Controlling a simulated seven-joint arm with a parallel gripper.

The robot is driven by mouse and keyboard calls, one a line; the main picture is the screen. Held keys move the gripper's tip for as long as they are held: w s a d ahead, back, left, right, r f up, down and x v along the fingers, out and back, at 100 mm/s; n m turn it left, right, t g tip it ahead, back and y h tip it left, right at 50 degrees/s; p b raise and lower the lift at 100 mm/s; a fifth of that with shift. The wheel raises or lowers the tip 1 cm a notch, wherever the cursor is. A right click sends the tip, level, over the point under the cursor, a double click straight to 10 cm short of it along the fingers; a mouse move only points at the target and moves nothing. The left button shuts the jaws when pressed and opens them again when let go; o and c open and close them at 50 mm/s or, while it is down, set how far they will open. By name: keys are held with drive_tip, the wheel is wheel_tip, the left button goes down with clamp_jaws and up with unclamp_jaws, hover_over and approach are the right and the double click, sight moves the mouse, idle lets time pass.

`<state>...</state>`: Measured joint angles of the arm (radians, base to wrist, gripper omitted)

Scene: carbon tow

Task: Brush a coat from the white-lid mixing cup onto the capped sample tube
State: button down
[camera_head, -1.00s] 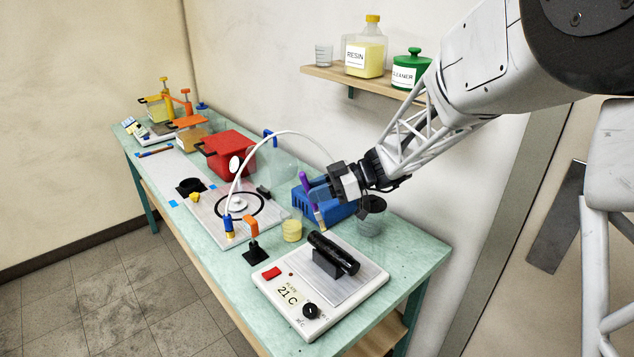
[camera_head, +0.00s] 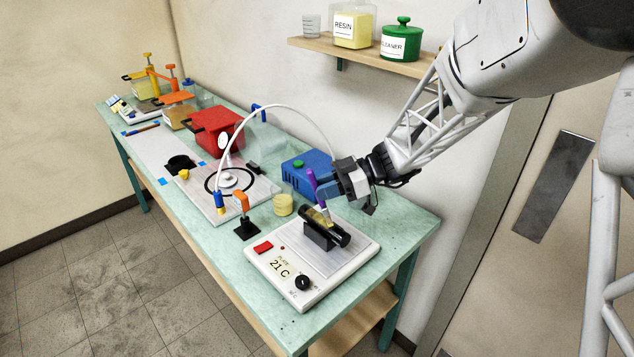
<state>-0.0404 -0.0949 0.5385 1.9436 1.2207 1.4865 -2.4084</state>
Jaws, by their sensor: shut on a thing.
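My gripper (camera_head: 325,189) is shut on a brush with a purple handle (camera_head: 312,180), held steeply over the hotplate. The brush's lower end is at the upper side of a dark tube (camera_head: 335,234), which lies tilted in a black cradle (camera_head: 318,236) on the hotplate. A yellowish patch (camera_head: 316,215) shows on the tube's far left part. Whether the bristles touch the tube is hard to tell. A small clear cup with yellow contents (camera_head: 283,204) stands just left of the hotplate. I cannot make out a white lid on it.
The hotplate (camera_head: 305,284) reads 21 C. An orange-topped stand (camera_head: 241,203) is left of it, and a blue box (camera_head: 306,168) is behind. A white hose (camera_head: 275,106) arches over a plate with a black ring (camera_head: 212,186). A red box (camera_head: 210,130) stands farther left.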

drive_tip(key=shift+w+a, duration=2.15)
drive_tip(key=shift+s+d, duration=3)
wheel_tip(320, 180, up, 8)
drive_tip(key=w+a, duration=0.6)
drive_tip(key=shift+w+a, duration=0.25)
drive_tip(key=shift+f, duration=0.1)
